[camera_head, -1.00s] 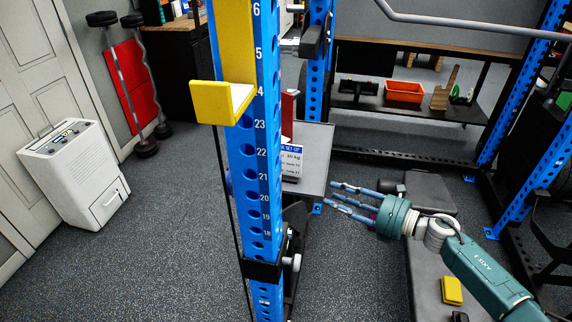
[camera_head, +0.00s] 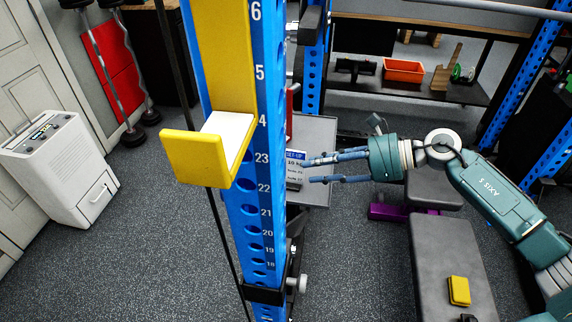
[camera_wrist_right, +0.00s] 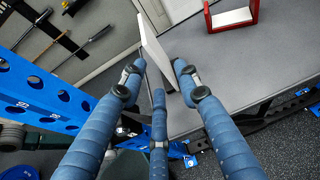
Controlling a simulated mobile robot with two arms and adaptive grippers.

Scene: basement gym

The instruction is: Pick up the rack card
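The rack card (camera_head: 293,172) is a small white card with a blue header, standing on a grey surface just right of the blue upright, which hides its left side. In the right wrist view the card (camera_wrist_right: 156,48) shows nearly edge-on as a tilted white panel. My right gripper (camera_head: 310,171) is open, its blue fingers pointing left at the card's right edge. In the wrist view the fingers (camera_wrist_right: 158,70) are spread, with the card's near end between them; I cannot tell whether they touch it. My left gripper is not in view.
The blue rack upright (camera_head: 262,190) with a yellow bracket (camera_head: 200,160) stands close left of the card. A red-framed object (camera_wrist_right: 232,16) stands on the grey tabletop (camera_wrist_right: 285,55) beyond it. A bench (camera_head: 450,250) with a yellow block (camera_head: 459,291) lies below my right arm.

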